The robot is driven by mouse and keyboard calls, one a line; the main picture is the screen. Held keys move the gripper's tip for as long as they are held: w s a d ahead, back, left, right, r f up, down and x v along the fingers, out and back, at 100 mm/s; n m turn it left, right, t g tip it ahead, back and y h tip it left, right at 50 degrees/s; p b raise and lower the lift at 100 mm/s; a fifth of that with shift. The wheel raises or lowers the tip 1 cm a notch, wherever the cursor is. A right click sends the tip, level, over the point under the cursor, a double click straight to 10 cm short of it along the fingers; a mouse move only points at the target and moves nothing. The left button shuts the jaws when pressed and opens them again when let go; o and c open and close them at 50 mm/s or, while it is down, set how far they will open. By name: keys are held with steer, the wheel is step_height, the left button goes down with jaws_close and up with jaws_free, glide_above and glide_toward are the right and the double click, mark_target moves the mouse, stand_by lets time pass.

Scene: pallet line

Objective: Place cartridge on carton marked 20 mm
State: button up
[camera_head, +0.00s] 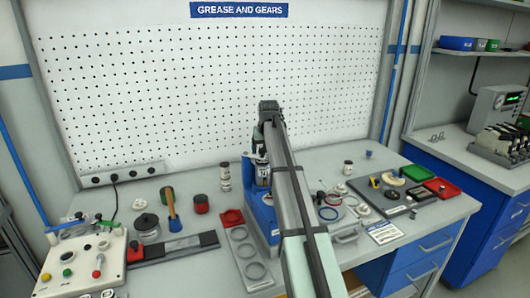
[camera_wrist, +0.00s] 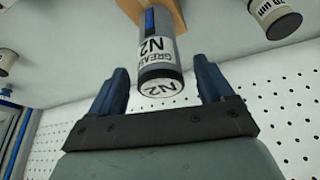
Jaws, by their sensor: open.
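The cartridge (camera_wrist: 158,60) is a grey cylinder with a white label reading GREASE N2 and N2 on its end face. In the wrist view it lies between the two fingers of my gripper (camera_wrist: 162,85), which is open, with a gap on each side. Its far end meets or overlaps a tan block (camera_wrist: 172,14), perhaps a carton; no 20 mm mark is readable. In the head view a small part of the cartridge (camera_head: 262,174) shows left of my arm, which hides most of this area.
A blue box-like stand (camera_head: 261,216) is beside my arm. Several parts and a black tray (camera_head: 391,203) lie to the right.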

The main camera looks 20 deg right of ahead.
steer(key=d+v, duration=0.1)
steer(key=v, duration=1)
steer(key=shift+a, duration=0.5)
